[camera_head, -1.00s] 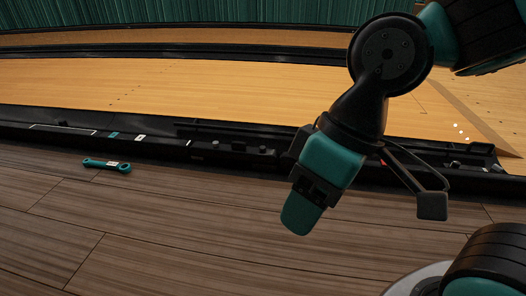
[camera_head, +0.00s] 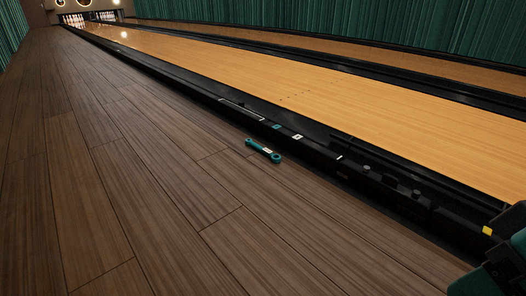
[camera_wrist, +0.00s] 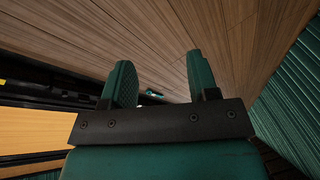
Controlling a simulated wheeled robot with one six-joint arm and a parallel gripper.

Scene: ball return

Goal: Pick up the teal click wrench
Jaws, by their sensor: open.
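The teal click wrench (camera_head: 263,151) lies flat on the wooden floor in the head view, just beside the black gutter edge of the lane. It has a ring at its near end and a pale label on its handle. In the wrist view the wrench (camera_wrist: 154,94) shows small and far off between the two fingers, close to the left finger. My gripper (camera_wrist: 160,82) is open and empty, with a wide gap between its teal fingers. In the head view only part of my arm shows at the lower right corner.
A black gutter ledge (camera_head: 330,163) with small fittings runs along the floor beside the wrench. Beyond it is the pale bowling lane (camera_head: 330,95). The plank floor (camera_head: 130,170) to the left of the wrench is clear. Lit pins (camera_head: 85,17) stand at the far end.

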